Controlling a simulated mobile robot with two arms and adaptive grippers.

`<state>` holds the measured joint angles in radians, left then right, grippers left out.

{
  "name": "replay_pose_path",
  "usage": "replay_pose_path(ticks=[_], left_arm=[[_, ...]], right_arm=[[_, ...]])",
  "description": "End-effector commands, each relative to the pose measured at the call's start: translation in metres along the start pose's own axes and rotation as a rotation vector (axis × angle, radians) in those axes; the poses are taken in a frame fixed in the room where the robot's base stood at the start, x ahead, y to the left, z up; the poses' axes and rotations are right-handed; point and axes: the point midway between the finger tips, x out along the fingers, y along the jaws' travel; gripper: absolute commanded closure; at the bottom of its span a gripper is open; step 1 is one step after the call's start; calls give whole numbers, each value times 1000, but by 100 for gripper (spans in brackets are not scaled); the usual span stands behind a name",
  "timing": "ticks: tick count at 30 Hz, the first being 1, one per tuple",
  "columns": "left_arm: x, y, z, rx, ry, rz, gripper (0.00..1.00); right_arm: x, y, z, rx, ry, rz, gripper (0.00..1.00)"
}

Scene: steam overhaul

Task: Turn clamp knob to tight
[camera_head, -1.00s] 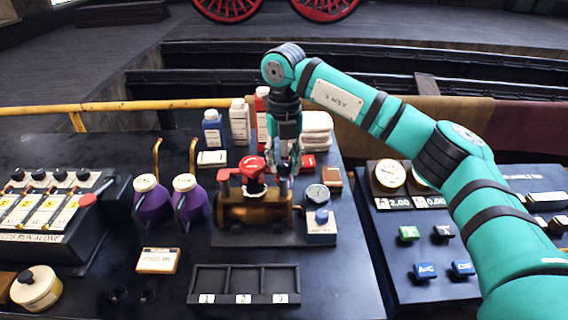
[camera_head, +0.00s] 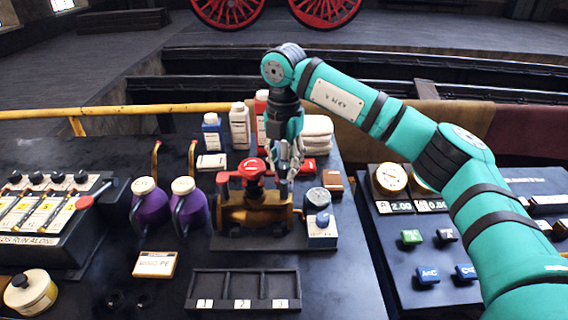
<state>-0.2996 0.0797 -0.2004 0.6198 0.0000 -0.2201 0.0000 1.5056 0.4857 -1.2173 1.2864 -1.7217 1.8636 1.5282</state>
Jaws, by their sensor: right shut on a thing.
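A bronze valve body (camera_head: 256,216) sits on a dark base plate in the middle of the bench. A red clamp with a round red top (camera_head: 252,168) stands over it. My right gripper (camera_head: 286,172) comes down from above at the right end of the red clamp, its fingers pointing down. It is shut on what appears to be the clamp knob, which the fingers mostly hide. How far the knob is turned cannot be read. My left gripper is not in view.
A gauge (camera_head: 318,197) and a blue knob (camera_head: 322,219) stand close right of the valve. Two purple jugs (camera_head: 188,208) are at its left. Bottles (camera_head: 240,128) and white cloths (camera_head: 317,130) stand behind. An empty divided tray (camera_head: 244,283) lies in front.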

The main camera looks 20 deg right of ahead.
Motion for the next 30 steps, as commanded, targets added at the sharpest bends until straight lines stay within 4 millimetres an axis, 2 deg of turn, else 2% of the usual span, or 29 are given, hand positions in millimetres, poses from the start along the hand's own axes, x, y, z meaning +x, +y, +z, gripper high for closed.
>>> replay_pose_path(ticks=[12,13,18,26,30], left_arm=[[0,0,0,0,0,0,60],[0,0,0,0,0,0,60],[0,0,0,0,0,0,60],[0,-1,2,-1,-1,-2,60],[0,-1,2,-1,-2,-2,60]], right_arm=[[-2,0,1,11,-4,5,100],[-2,0,1,11,-4,5,68],[-2,0,1,10,-2,3,47],[-1,0,0,8,-1,2,47],[-12,1,0,8,-2,4,47]])
